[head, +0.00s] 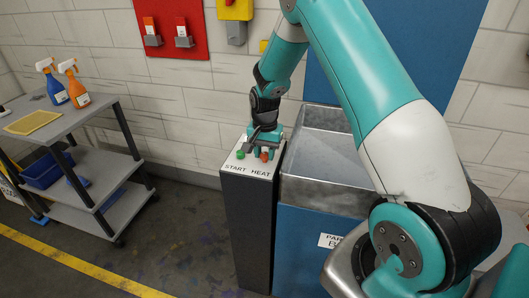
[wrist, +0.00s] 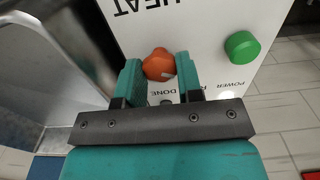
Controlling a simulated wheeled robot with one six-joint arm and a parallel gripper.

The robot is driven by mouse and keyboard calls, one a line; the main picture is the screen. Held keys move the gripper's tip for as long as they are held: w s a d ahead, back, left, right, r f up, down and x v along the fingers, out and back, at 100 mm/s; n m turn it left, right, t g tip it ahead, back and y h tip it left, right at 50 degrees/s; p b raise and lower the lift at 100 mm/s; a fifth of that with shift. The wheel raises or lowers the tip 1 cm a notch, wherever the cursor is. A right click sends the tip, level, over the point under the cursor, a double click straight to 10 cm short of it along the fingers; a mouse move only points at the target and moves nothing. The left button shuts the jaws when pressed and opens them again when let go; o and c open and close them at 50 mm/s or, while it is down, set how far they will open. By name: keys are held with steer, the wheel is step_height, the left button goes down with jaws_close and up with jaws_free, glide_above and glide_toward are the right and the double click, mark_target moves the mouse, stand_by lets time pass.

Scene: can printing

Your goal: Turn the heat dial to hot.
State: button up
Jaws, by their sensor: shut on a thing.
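The heat dial is an orange-red knob (wrist: 158,64) on a white panel; it also shows in the head view (head: 264,157). My gripper (wrist: 160,70) has one teal finger on each side of the dial and is shut on it. In the head view my gripper (head: 263,151) reaches down onto the top of the dark control post (head: 252,215). A pale mark shows on the dial's lower right edge in the wrist view.
A green button (wrist: 242,46) sits close beside the dial, and also shows in the head view (head: 240,154). A metal basin (head: 322,185) on a blue base stands right of the post. A grey cart (head: 95,165) with spray bottles is at left, with open floor between.

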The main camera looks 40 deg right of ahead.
mark_target(265, 154)
steer(key=shift+s+m, duration=0.1)
steer(key=shift+m, duration=0.2)
stand_by(0.4)
steer(key=o, duration=0.9)
steer(key=shift+r, duration=0.1)
step_height(265, 154, up, 17)
steer(key=shift+r+b, duration=0.15)
steer(key=shift+b, duration=0.7)
